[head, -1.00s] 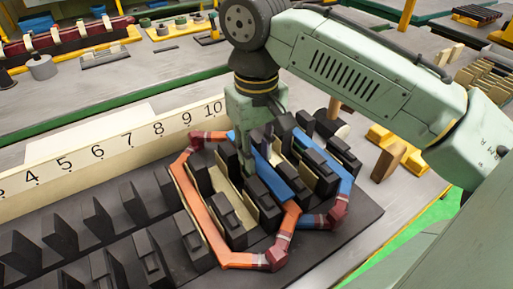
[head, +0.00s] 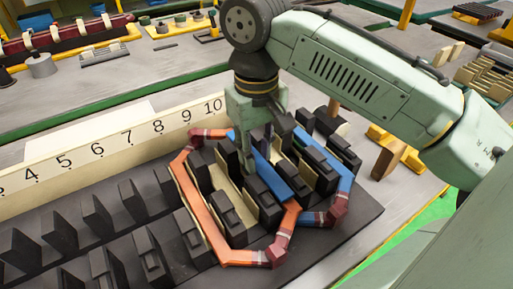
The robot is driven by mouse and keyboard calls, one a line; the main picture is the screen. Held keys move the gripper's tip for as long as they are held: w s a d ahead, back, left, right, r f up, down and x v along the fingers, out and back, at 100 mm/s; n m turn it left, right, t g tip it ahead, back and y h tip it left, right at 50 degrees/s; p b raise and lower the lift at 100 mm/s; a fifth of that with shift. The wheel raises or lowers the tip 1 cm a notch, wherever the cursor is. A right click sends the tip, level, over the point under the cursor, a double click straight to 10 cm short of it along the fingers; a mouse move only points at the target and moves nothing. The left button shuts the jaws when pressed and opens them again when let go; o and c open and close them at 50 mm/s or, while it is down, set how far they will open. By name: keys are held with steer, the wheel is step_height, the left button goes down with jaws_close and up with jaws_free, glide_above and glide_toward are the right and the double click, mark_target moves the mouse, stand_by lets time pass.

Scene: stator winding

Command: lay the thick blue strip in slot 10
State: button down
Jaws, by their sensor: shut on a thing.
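The blue coil has a thick blue strip (head: 277,171) on its left side, running between the black teeth. My gripper (head: 249,158) reaches down from above near this strip's far end and is shut on it. The contact is partly hidden by the fingers and teeth. The strip's near end passes close to the orange coil (head: 205,213). The number 10 (head: 213,106) is on the pale scale strip (head: 110,165) behind the teeth. I cannot tell which slot lies under the blue strip or how deep it sits.
The black stator block (head: 120,262) carries rows of upright teeth. The blue coil's other side (head: 343,181) lies to the right, with dark red corner pieces. A wooden block (head: 388,160) stands to the right. Fixtures and racks fill the back benches.

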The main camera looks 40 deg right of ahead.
mark_target(257, 160)
steer(key=shift+f, duration=0.25)
stand_by(0.3)
steer(key=c, duration=1.2)
jaws_free()
steer(key=shift+c, duration=0.2)
steer(key=shift+r, duration=0.1)
steer(key=shift+r+p, duration=0.4)
steer(key=shift+p, duration=0.05)
steer(key=shift+r+p, duration=0.3)
steer(key=shift+p, duration=0.1)
step_height(257, 160, up, 3)
steer(key=p, duration=0.3)
steer(key=shift+r, duration=2.25)
